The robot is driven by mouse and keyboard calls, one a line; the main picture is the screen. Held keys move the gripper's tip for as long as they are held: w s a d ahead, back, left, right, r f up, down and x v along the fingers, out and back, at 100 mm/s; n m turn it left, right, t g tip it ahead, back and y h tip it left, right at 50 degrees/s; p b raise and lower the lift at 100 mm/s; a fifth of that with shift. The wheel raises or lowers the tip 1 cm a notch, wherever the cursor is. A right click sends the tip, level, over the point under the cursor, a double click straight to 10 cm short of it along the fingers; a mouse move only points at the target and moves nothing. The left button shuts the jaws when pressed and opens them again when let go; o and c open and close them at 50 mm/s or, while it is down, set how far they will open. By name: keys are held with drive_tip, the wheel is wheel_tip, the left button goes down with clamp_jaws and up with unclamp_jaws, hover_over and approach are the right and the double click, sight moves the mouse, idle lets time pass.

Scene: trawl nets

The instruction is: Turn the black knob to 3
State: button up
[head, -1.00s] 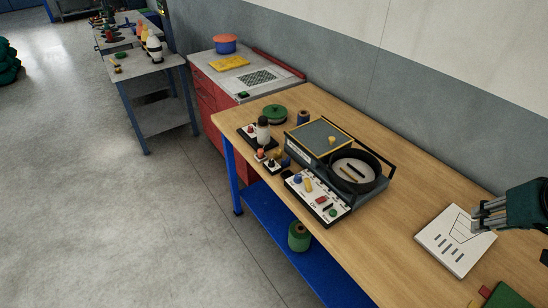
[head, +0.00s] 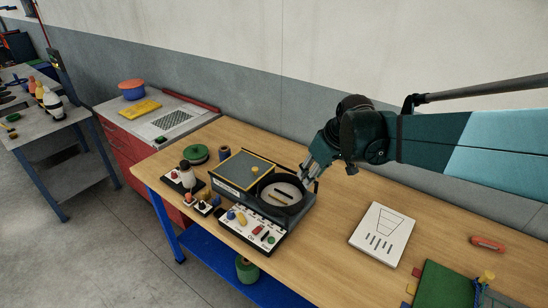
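A dark machine (head: 223,183) with a yellow-edged top stands on the wooden bench in the head view. A white control panel (head: 236,229) is at its front, with a blue knob (head: 230,215), a yellow part, a red part and small dark and green parts. A small dark part on the panel may be the black knob, but it is too small to be sure; no number is readable. My gripper (head: 308,173) is above the right edge of the machine's round black bowl (head: 281,208), apart from the panel. Its grey fingers point down; their opening is unclear.
Bottles and small levers (head: 190,178) stand left of the machine. A green spool (head: 195,154) is behind them. A white board (head: 382,234) and an orange-red tool (head: 487,244) lie to the right. Bare bench lies between the machine and the board.

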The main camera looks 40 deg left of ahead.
drive_tip(key=s+a+f+n+g+p, duration=0.1)
drive_tip(key=s+a+f+n, duration=0.15)
drive_tip(key=a, duration=0.65)
drive_tip(key=s+a+f+n+g+p, duration=0.1)
drive_tip(key=s+a+f, duration=0.2)
drive_tip(key=a, duration=0.6)
drive_tip(key=n+g+p, duration=0.2)
drive_tip(key=n+p, duration=0.1)
drive_tip(key=n, duration=0.1)
approach(202, 203)
drive_tip(key=shift+s+a+f, duration=0.15)
drive_tip(key=shift+s+f, duration=0.05)
drive_tip(key=shift+s, duration=0.15)
drive_tip(key=shift+f, duration=0.15)
drive_tip(key=shift+w+b+x, duration=0.2)
drive_tip(key=shift+b+x, duration=0.15)
drive_tip(key=shift+x, duration=3.4)
drive_tip(key=shift+t, duration=0.3)
drive_tip(key=c, duration=0.9)
